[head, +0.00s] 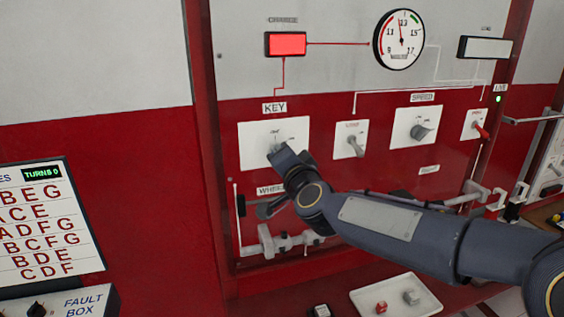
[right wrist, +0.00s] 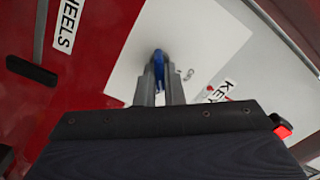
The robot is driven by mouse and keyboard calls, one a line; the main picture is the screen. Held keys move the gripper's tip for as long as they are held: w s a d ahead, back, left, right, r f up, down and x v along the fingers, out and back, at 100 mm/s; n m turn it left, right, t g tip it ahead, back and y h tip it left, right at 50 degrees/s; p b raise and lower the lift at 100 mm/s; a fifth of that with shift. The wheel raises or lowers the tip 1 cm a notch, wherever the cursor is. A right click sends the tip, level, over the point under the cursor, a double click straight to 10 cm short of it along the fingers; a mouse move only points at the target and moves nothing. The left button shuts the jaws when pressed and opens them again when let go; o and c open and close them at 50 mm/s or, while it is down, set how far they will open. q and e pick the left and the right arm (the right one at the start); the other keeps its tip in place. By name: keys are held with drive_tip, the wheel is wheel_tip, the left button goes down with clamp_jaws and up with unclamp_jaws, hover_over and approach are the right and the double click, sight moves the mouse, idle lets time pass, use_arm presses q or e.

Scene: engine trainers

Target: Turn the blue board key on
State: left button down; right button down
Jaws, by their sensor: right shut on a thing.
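The white KEY panel (head: 257,133) is on the red and grey board in the head view. My right arm reaches in from the right, and its gripper (head: 278,151) is at the lower middle of this panel. In the right wrist view the two fingers (right wrist: 160,82) are shut on the blue key (right wrist: 159,64), which stands at the white plate (right wrist: 125,65). The fingers and wrist hide most of the key, and its exact angle cannot be told. My left gripper is not in view.
A lit red CHARGE lamp (head: 286,44) and a round gauge (head: 398,40) are above. A toggle switch plate (head: 351,140) and the SPEED knob (head: 419,132) are to the right. A WHEELS mechanism (head: 279,241) is below. A white tray (head: 428,301) holds small blocks.

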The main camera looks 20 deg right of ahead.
drive_tip(key=shift+m, duration=0.5)
drive_tip(key=c, duration=1.5)
unclamp_jaws()
drive_tip(key=shift+c, duration=0.2)
drive_tip(key=s, duration=0.7)
drive_tip(key=shift+s+d, duration=0.15)
drive_tip(key=shift+s, duration=0.25)
